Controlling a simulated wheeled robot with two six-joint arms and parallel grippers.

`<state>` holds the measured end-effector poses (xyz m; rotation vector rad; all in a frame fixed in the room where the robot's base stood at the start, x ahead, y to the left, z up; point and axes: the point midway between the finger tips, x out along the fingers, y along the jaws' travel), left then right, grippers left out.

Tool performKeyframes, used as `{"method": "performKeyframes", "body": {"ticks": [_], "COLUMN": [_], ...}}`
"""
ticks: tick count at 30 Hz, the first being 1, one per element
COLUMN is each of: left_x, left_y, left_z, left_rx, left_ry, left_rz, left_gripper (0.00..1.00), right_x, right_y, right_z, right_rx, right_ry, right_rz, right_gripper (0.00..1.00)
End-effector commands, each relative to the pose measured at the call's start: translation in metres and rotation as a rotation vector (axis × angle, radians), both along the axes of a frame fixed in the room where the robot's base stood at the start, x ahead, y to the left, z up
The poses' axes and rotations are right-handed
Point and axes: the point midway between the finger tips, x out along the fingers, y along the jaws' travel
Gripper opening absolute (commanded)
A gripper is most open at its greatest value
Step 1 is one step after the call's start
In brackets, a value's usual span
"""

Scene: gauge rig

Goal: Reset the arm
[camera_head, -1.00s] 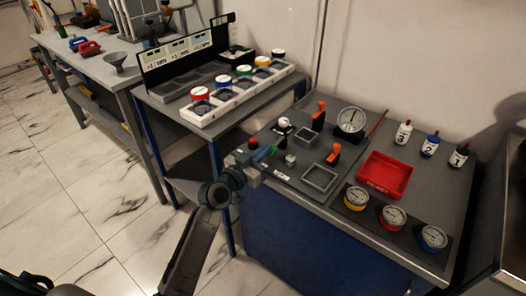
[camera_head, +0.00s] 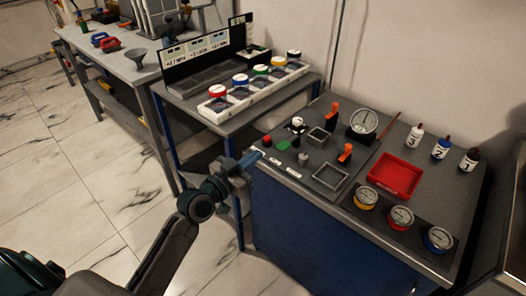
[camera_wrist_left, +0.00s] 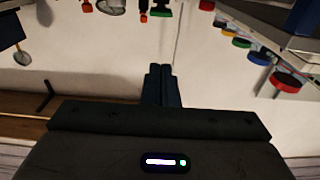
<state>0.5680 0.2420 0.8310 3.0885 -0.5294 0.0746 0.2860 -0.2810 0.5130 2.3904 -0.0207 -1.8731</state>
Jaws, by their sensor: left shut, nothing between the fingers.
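My left gripper (camera_head: 252,157) is shut and empty. In the head view it is at the left edge of the gauge bench (camera_head: 300,180), beside the panel with a red button (camera_head: 267,140) and a green square button (camera_head: 282,146). It appears apart from both. Its shut fingers also show in the left wrist view (camera_wrist_left: 162,75), with nothing between them. My right gripper is not in view.
The bench holds a dial gauge (camera_head: 363,122), orange-handled levers, a red tray (camera_head: 396,176), numbered bottles and three gauges in front. A second table (camera_head: 196,87) behind carries a white rack (camera_head: 256,88) of coloured gauges. Floor space is free at left.

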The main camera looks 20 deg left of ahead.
Motion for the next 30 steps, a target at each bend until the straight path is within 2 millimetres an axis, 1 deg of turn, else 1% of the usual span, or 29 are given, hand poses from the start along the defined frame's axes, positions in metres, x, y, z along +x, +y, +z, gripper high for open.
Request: {"method": "performKeyframes", "body": {"ticks": [4,17,20,23,25,26,27,29,30], "left_x": [-0.007,-0.007,-0.006,-0.002,0.000,0.000,-0.001,-0.008,-0.015], "left_y": [0.002,0.002,0.003,0.008,0.016,0.020,0.026,0.034,0.039], "left_z": [0.001,0.001,-0.003,-0.025,-0.058,-0.076,-0.103,-0.147,-0.177], "left_rx": [-0.001,-0.001,-0.001,0.006,0.014,0.020,0.028,0.042,0.053], "left_ry": [-0.001,-0.001,0.008,0.060,0.136,0.176,0.236,0.334,0.399], "left_rz": [-0.001,0.000,0.003,0.023,0.051,0.065,0.086,0.119,0.140], "left_gripper": [0.00,0.00,0.00,0.00,0.00,0.00,0.00,0.00,0.00], "right_x": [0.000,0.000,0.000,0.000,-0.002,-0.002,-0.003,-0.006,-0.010], "right_y": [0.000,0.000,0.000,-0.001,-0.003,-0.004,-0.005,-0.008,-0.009], "right_z": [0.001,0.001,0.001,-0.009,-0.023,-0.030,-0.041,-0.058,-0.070], "right_rx": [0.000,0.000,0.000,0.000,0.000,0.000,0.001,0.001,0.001], "right_ry": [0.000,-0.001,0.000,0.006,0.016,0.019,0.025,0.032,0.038], "right_rz": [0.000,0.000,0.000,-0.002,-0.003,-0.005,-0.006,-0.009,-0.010], "right_gripper": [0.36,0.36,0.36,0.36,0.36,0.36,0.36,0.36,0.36]}}
